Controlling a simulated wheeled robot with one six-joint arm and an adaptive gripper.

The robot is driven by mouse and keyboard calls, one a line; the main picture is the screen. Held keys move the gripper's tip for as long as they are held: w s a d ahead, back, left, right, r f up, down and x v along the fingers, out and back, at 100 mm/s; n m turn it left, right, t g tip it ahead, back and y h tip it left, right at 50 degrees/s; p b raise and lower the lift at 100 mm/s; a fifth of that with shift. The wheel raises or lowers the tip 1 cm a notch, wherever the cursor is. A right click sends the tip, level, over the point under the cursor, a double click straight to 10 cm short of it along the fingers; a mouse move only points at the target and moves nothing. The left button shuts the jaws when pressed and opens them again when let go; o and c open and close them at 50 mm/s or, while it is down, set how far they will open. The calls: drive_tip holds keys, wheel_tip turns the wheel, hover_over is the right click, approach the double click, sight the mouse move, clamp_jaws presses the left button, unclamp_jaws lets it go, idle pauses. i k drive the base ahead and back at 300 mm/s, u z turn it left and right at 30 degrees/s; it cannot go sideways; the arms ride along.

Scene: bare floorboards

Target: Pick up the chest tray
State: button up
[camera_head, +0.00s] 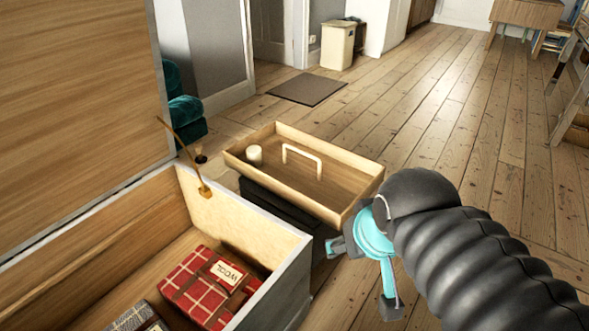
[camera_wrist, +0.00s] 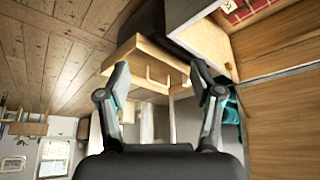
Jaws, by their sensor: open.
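The chest tray (camera_head: 330,195) is a shallow wooden tray with a pale upright handle (camera_head: 303,156) in its middle. It rests on a dark object beside the open chest (camera_head: 290,262). A small white cylinder (camera_head: 254,155) stands in its left end. My gripper (camera_head: 362,270) is at the tray's near right corner in the head view, apart from the handle; whether it touches the tray I cannot tell. In the wrist view the tray (camera_wrist: 128,62) and its handle (camera_wrist: 158,80) show beyond my gripper (camera_wrist: 160,82), whose fingers are spread with nothing between them.
The chest's raised lid (camera_head: 75,90) stands at the left. Red plaid fabric (camera_head: 208,285) lies inside the chest. A dark mat (camera_head: 307,89) and a bin (camera_head: 338,45) are at the back. The floorboards (camera_head: 470,130) to the right are clear.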

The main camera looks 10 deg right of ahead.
sight(325, 179)
drive_tip(key=z, duration=1.75)
drive_tip(key=i, duration=1.45)
drive_tip(key=u, duration=3.2)
